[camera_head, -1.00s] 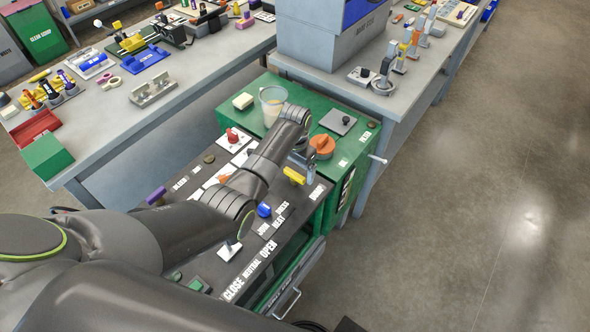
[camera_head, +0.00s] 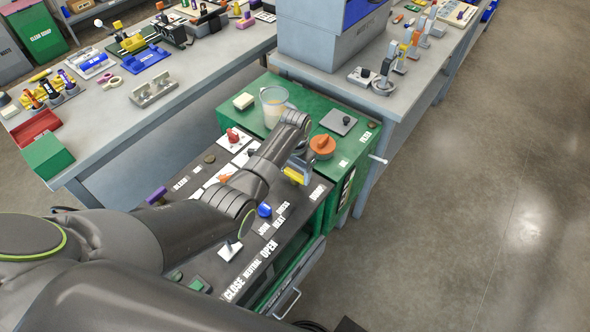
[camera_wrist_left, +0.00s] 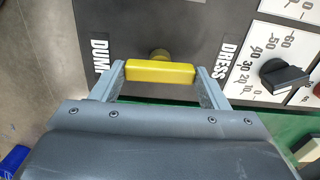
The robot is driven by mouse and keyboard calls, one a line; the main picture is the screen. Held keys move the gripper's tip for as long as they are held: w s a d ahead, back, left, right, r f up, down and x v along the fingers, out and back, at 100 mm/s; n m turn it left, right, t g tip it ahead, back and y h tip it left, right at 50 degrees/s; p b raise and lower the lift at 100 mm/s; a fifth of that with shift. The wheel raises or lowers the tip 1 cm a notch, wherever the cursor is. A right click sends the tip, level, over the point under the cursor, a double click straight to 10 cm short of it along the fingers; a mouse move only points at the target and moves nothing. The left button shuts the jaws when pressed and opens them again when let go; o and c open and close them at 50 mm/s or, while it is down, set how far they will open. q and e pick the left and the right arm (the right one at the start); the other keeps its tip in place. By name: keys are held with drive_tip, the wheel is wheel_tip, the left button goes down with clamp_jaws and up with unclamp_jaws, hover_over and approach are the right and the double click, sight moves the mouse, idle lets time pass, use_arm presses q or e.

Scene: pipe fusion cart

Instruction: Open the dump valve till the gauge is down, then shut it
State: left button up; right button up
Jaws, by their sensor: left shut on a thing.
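The yellow bar handle of the dump valve (camera_head: 295,175) stands on the dark top panel of the green cart. In the left wrist view the yellow handle (camera_wrist_left: 160,72) lies crosswise between the labels DUMP and DRESS. My left gripper (camera_wrist_left: 160,75) is shut on it, with one finger at each end; in the head view the gripper (camera_head: 298,168) is partly hidden by my arm. A white scale (camera_wrist_left: 262,55) with numbers and a black knob (camera_wrist_left: 285,78) show right of the handle. I cannot make out a gauge needle. My right gripper is not in view.
An orange round knob (camera_head: 322,145) and a clear jug (camera_head: 274,102) sit behind the handle. A blue knob (camera_head: 264,210) and a lever marked close, neutral and open (camera_head: 231,248) are nearer. Grey benches stand behind; open floor lies right.

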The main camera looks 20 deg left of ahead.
sight(295, 173)
use_arm(q)
drive_tip(key=shift+n, duration=0.4)
drive_tip(key=o, duration=1)
drive_tip(key=shift+r, duration=0.1)
drive_tip(key=shift+r+p, duration=0.75)
drive_tip(key=shift+r, duration=7.95)
